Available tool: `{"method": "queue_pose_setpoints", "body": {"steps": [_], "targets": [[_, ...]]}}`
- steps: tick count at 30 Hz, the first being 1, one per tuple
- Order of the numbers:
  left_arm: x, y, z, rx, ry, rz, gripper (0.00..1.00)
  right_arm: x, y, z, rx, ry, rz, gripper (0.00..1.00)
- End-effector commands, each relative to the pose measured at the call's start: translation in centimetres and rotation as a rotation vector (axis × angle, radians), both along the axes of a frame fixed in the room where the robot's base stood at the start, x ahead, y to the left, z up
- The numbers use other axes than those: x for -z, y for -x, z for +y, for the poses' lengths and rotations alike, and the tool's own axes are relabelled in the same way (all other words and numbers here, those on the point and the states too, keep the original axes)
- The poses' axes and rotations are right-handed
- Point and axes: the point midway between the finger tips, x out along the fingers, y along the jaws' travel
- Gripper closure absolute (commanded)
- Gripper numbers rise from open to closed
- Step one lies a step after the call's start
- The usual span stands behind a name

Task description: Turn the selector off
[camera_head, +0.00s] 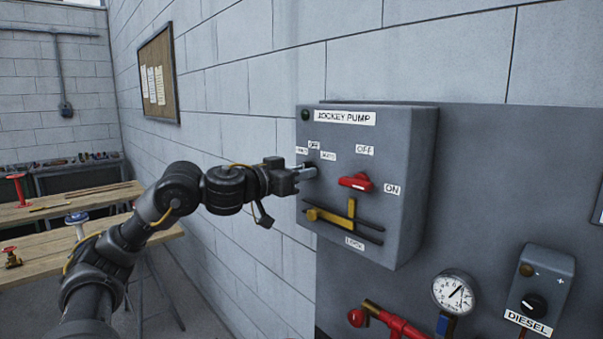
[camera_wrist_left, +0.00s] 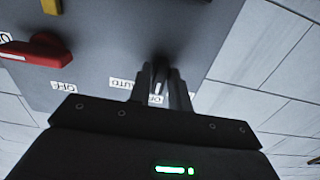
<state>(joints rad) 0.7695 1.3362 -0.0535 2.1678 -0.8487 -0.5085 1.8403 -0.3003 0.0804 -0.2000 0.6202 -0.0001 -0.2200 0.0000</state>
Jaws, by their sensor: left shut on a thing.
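The grey jockey pump box (camera_head: 390,230) is mounted on the wall panel. The black selector knob (camera_wrist_left: 159,72) is on its front, under small labels including OFF and AUTO. My left gripper (camera_head: 306,171) reaches the box from the left. In the left wrist view its two fingers (camera_wrist_left: 162,88) are shut on the selector, one on each side. The white mark on the knob is partly seen between the fingers. The gripper hides much of the selector in the head view. My right gripper is not in view.
A red rotary handle (camera_head: 356,182) with OFF and ON labels sits right of the selector. A yellow lock lever (camera_head: 330,216) is below. A gauge (camera_head: 453,293) and a diesel switch box (camera_head: 541,290) are lower right. Wooden tables (camera_head: 100,238) stand at left.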

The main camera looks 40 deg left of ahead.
Motion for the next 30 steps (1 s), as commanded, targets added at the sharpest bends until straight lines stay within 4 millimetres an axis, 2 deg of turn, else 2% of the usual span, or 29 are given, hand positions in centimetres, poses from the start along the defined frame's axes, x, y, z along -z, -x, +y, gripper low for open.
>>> {"method": "queue_pose_setpoints", "body": {"steps": [3, 4, 7, 15, 19, 23, 30], "targets": [[-0.2, 0.0, 0.1, -0.002, 0.001, -0.005, 1.0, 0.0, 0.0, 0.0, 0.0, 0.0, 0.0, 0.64], [-0.2, 0.0, 0.1, -0.002, 0.001, -0.005, 0.77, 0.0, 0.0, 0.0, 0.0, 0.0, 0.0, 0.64], [-0.2, 0.0, 0.1, -0.001, 0.001, -0.004, 0.65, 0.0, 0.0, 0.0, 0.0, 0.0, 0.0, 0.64], [0.0, 0.1, 0.1, -0.001, -0.001, -0.002, 0.65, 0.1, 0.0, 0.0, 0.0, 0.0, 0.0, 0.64], [0.2, 0.9, 0.2, -0.003, -0.003, -0.003, 0.65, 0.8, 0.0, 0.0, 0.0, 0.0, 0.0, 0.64], [0.5, 2.8, 0.3, -0.004, -0.008, -0.002, 0.65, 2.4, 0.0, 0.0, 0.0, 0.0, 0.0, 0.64], [0.8, 6.8, 0.6, -0.001, -0.004, -0.005, 0.65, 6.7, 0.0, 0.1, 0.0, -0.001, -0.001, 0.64]]}}
